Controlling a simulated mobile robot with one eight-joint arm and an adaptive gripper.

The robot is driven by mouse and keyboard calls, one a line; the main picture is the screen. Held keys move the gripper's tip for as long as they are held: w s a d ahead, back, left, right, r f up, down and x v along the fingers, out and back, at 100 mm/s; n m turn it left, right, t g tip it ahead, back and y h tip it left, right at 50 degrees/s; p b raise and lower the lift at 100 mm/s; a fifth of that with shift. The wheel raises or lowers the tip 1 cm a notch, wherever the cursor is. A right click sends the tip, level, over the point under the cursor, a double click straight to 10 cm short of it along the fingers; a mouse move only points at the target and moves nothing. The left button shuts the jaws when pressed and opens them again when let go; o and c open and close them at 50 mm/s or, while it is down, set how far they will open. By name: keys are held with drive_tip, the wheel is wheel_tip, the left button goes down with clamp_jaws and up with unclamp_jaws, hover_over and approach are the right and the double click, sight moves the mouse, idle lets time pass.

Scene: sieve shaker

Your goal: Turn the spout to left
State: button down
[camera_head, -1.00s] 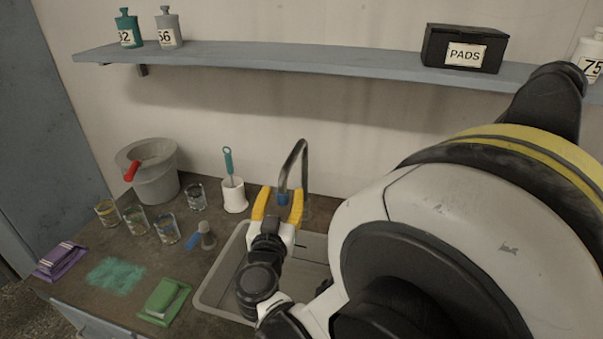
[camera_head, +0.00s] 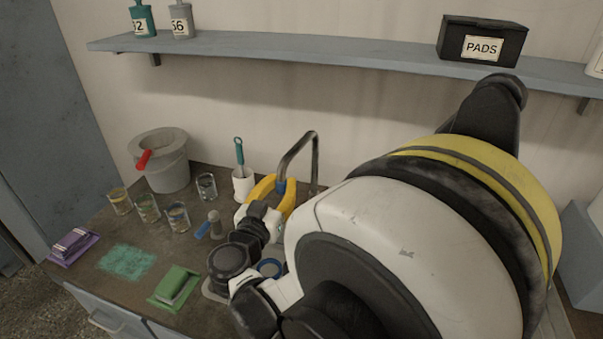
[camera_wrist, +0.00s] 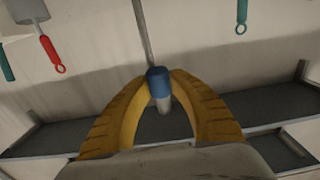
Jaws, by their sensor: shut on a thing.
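The spout (camera_head: 298,150) is a grey metal pipe that rises behind the sink and arches over to the left, with a blue tip (camera_head: 281,187) at its end. My gripper (camera_head: 275,189) has yellow fingers and is shut on the blue tip. The wrist view shows the two fingers on either side of the blue tip (camera_wrist: 158,80), with the pipe running up behind it. The sink (camera_head: 213,291) is mostly hidden by my arm; only part of its rim shows.
A white brush holder (camera_head: 243,186) stands close to the left of my gripper. A shelf (camera_head: 300,52) runs above.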

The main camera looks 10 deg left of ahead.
drive_tip(key=w+a+m+g+h, duration=0.1)
drive_tip(key=w+a+m+h, duration=0.2)
drive_tip(key=a, duration=0.4)
drive_tip(key=shift+h, duration=0.8)
drive_tip(key=shift+w+a, duration=0.1)
drive_tip(key=c, duration=1.2)
unclamp_jaws()
drive_tip(key=shift+a, duration=0.1)
drive_tip(key=v, duration=1.2)
